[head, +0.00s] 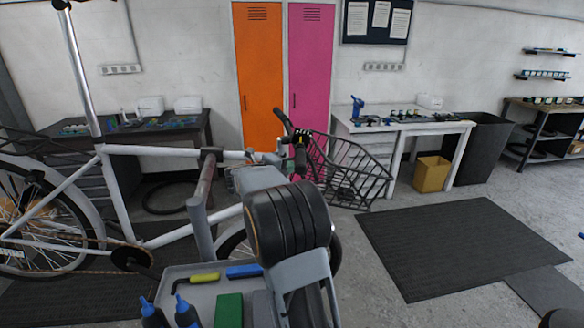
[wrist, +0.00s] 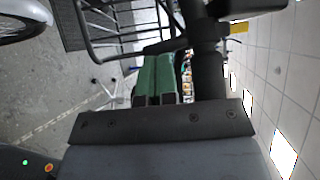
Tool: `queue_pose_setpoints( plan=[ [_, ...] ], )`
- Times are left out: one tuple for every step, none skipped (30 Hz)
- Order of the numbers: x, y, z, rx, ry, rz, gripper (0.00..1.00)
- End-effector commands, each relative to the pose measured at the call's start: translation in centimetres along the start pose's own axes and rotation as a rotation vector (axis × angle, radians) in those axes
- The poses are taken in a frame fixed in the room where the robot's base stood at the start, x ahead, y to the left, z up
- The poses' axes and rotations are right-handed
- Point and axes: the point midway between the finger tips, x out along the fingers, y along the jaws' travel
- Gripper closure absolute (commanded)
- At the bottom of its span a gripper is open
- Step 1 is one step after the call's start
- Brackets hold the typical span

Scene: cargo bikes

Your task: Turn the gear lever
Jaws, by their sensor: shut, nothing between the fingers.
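My gripper (wrist: 157,75) shows in the wrist view as two green fingers side by side, shut and empty. Just right of the fingers runs a thick black handlebar grip (wrist: 208,75); a small gap or light contact cannot be told apart.
A black wire basket (head: 350,180) is on the bike's front; it also shows in the wrist view (wrist: 125,38). The white frame (head: 185,150) runs left. My tray with tools lies below.

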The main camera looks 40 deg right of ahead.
Motion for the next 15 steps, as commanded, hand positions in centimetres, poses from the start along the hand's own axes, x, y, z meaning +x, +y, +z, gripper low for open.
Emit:
queue_pose_setpoints(
  plan=[
    [-0.8,0.0,0.0,0.0,-0.002,-0.001,1.0],
    [-1.4,0.0,0.0,0.0,-0.001,-0.001,1.0],
    [-2.1,0.0,0.0,0.0,-0.001,0.0,1.0],
    [-2.7,0.0,-0.1,0.0,0.001,-0.001,1.0],
    [-3.3,0.1,-0.1,0.001,0.0,-0.001,1.0],
    [-4.2,0.1,0.0,0.001,0.0,-0.002,1.0],
    [-4.8,0.2,-0.1,0.002,0.0,-0.001,1.0],
    [-5.4,0.2,-0.1,0.003,0.001,0.0,1.0],
    [-6.2,0.1,-0.1,0.002,0.001,-0.001,1.0],
    [-6.8,0.2,-0.1,0.002,0.001,-0.001,1.0],
    [-7.3,0.2,-0.1,0.001,0.003,-0.001,1.0],
    [-8.1,0.2,-0.1,0.001,0.002,0.0,1.0],
    [-8.6,0.1,-0.1,0.001,0.003,-0.001,1.0],
    [-9.1,0.1,-0.1,0.001,0.003,-0.001,1.0],
    [-9.7,0.1,-0.1,0.001,0.003,-0.001,1.0]
  ],
)
